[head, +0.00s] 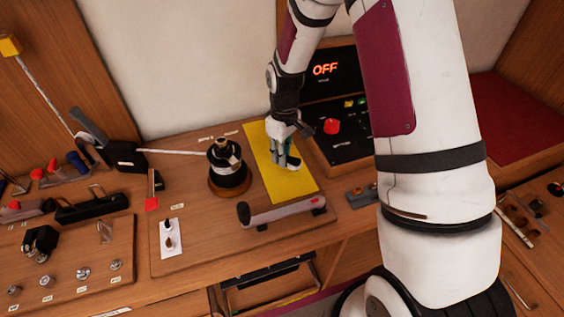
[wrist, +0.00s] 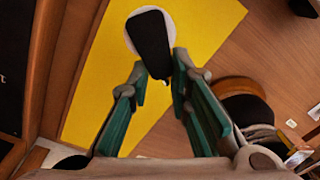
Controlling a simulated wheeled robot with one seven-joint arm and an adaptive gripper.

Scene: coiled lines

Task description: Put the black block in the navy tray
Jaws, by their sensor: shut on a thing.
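My gripper (head: 287,163) is over the yellow panel (head: 300,186), its fingers pointing down. In the wrist view its two green-lined fingers (wrist: 160,80) close on the lower end of an elongated black thing (wrist: 151,40), which I take as the black block. A white round shape (wrist: 131,35) shows behind the black thing. Whether the black thing touches the panel or is held above it, I cannot tell. In the head view my gripper mostly hides it. I cannot pick out a navy tray for sure in either view.
A black spool-like thing on a round wooden base (head: 229,178) stands left of the yellow panel. A lever with a grey handle (head: 285,211) lies in front. A black control box with a red button (head: 332,126) and an OFF display (head: 325,69) stands behind right.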

